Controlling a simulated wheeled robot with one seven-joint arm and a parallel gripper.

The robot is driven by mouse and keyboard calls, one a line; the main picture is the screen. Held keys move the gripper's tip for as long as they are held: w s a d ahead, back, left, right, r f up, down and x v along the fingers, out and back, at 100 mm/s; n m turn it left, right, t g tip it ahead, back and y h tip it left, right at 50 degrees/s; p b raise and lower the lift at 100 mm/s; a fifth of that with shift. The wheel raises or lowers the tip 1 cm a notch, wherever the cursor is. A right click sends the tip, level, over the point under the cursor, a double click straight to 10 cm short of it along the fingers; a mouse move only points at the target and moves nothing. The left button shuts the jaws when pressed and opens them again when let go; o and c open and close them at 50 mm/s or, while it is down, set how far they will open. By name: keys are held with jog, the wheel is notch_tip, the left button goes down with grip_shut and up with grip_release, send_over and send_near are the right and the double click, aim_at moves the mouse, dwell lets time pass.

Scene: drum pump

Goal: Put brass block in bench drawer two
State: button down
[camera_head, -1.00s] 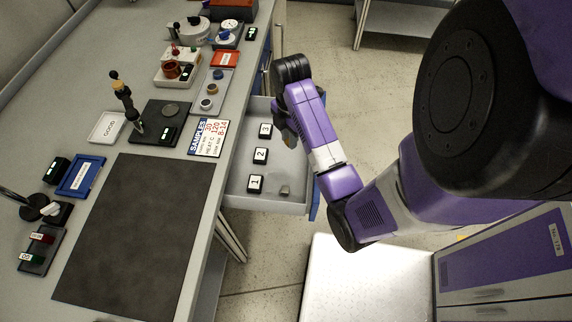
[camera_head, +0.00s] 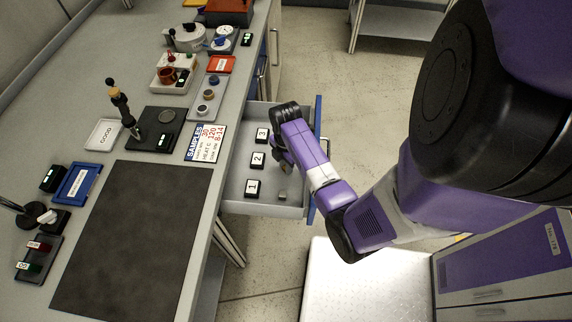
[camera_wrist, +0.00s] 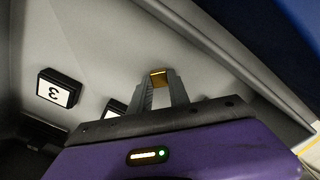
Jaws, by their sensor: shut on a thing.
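The bench drawer (camera_head: 238,203) stands open, with markers 1 (camera_head: 252,188), 2 (camera_head: 258,160) and 3 (camera_head: 262,135) on its floor. My gripper (camera_head: 283,160) reaches down into the drawer, to the right of markers 2 and 3. In the wrist view my gripper (camera_wrist: 160,82) is shut on the brass block (camera_wrist: 158,76), a small golden piece between the fingertips. It is over the grey drawer floor, with marker 3 (camera_wrist: 57,91) to its left. I cannot tell whether the block touches the floor. In the head view the block is not clearly visible.
A small grey block (camera_head: 283,197) lies in the drawer, right of marker 1. The drawer's blue front (camera_head: 311,212) is close to my arm. The bench top beside it holds a dark mat (camera_head: 130,240), a sample card (camera_head: 205,144) and several instruments.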

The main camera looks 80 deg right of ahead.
jog(key=shift+f, duration=0.15)
jog(key=c, duration=1.2)
grip_release()
jog(key=shift+c, duration=0.2)
notch_tip(320, 180, up, 12)
jog(key=shift+r, duration=0.2)
